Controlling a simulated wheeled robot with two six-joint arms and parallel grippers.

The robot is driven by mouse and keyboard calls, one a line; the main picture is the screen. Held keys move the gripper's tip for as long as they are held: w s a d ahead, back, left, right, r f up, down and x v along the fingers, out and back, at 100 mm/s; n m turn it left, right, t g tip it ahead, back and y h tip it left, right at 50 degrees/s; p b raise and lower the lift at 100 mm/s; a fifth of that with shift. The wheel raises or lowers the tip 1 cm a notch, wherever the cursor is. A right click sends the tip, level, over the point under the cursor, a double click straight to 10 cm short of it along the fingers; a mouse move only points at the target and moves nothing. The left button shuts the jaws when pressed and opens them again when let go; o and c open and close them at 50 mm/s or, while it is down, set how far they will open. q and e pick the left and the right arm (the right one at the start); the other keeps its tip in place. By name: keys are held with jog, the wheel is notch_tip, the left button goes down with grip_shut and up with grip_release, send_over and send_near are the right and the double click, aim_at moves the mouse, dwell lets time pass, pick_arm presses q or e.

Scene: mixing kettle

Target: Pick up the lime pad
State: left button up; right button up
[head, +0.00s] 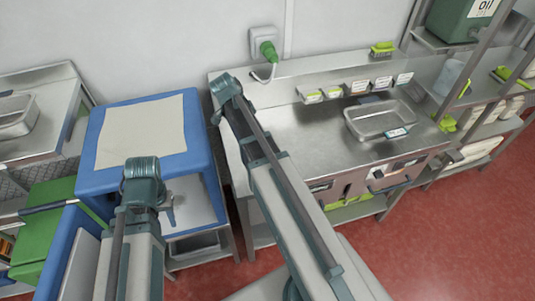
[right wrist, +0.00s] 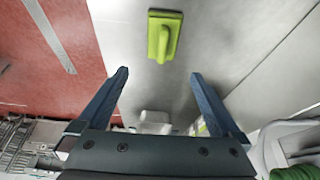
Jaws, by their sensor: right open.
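A lime pad (right wrist: 163,36) with a raised handle lies on a grey metal surface at the top middle of the right wrist view. My right gripper (right wrist: 159,73) is open and empty. Its two blue-grey fingers stand apart, and the pad shows beyond the tips, between their lines, with a gap. In the head view, lime pieces show on the back ledge (head: 382,47) and by the right end of the counter (head: 447,123); I cannot tell which is this pad. My left gripper (head: 169,208) shows small beside the blue cart; its jaws are unclear. My right gripper is hidden there.
The steel counter (head: 300,143) holds a metal tray (head: 378,121). Small lime-and-white labelled items line its back shelf. A green plug (head: 268,50) sits in the wall socket. A blue cart (head: 90,180) stands left. Racks stand right, and red floor (head: 440,215) is open in front.

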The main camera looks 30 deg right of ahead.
jog(key=b+x, duration=0.7)
jog(key=shift+f, duration=0.35)
jog(key=shift+d+f+b, duration=0.3)
jog(key=shift+f+b, duration=0.05)
jog(key=shift+f, duration=0.05)
jog(key=b+x, duration=0.5)
jog(key=shift+w+a+f, duration=0.15)
jog(key=shift+f, duration=0.1)
jog(key=shift+r, duration=0.1)
jog(key=shift+c, duration=0.3)
jog(key=c, duration=1)
jog(key=shift+c, duration=0.2)
jog(key=shift+r, duration=0.1)
